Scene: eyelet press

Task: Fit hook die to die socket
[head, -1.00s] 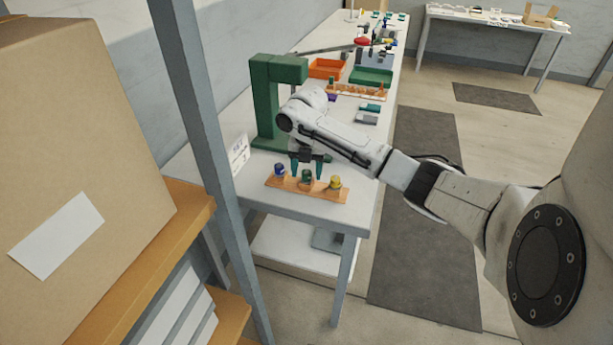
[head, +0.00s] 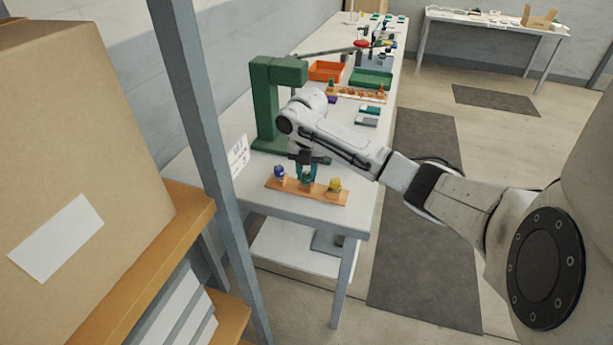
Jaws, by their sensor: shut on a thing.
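A wooden rack (head: 325,195) at the near end of the bench holds a blue-topped die (head: 279,172) on the left, a green die (head: 306,182) in the middle and a yellow-topped die (head: 335,185) on the right. I cannot tell from their shapes which is the hook die. My gripper (head: 307,178) points down and is shut on the green die, which is at its place in the rack. The green press (head: 264,105) stands behind the rack. Its die socket is not distinguishable; my arm covers part of that area.
A small white sign (head: 238,155) stands left of the press. Orange (head: 326,70) and green (head: 371,77) trays and a second wooden rack (head: 358,94) lie farther along the bench. A grey post (head: 187,100) and a cardboard box (head: 75,150) fill the left foreground.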

